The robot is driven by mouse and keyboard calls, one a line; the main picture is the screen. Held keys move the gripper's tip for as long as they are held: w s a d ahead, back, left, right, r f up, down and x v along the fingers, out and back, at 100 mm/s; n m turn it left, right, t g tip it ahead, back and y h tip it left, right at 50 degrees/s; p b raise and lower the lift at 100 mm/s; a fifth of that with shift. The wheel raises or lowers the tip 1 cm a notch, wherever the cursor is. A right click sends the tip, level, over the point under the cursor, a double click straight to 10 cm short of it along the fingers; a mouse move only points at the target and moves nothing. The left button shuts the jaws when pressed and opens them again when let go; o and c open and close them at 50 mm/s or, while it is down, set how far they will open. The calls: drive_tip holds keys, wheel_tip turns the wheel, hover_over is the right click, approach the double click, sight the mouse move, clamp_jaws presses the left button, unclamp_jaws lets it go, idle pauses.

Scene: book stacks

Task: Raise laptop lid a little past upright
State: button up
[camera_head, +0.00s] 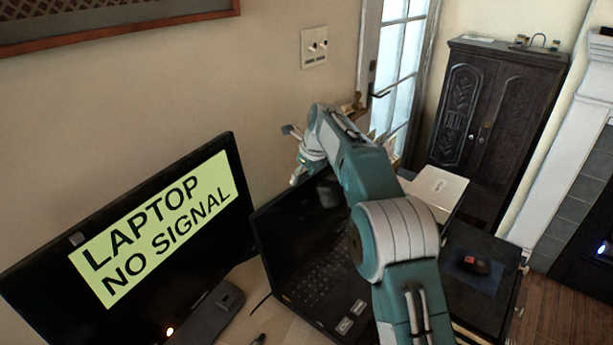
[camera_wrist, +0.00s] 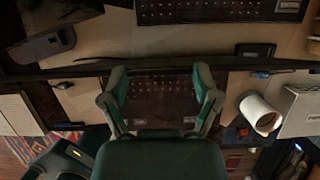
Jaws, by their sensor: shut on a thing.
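The black laptop stands open on the desk, its keyboard base (camera_head: 318,280) low and its dark lid (camera_head: 292,222) raised at the back. The lid looks near upright; its exact angle is hard to tell. My gripper (camera_head: 293,158) is at the lid's upper edge, with my arm covering the lid's right part. In the wrist view, my gripper (camera_wrist: 160,70) has its two fingers at a long dark strip that appears to be the lid (camera_wrist: 240,63) seen nearly edge-on. It is shut on the lid, though the contact is dim. Laptop keys (camera_wrist: 160,88) show between the fingers.
A monitor (camera_head: 130,255) labelled "LAPTOP NO SIGNAL" stands left of the laptop. A white box (camera_head: 437,190) and a mouse (camera_head: 473,264) are to the right. The wrist view shows a separate keyboard (camera_wrist: 220,11) and a white mug (camera_wrist: 259,113). A wall is behind.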

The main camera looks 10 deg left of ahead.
drive_tip(key=shift+f, duration=0.25)
drive_tip(key=o, duration=1.1)
drive_tip(key=shift+o, duration=0.2)
drive_tip(key=shift+r, duration=0.1)
drive_tip(key=v, duration=1.2)
drive_tip(key=shift+w, duration=0.1)
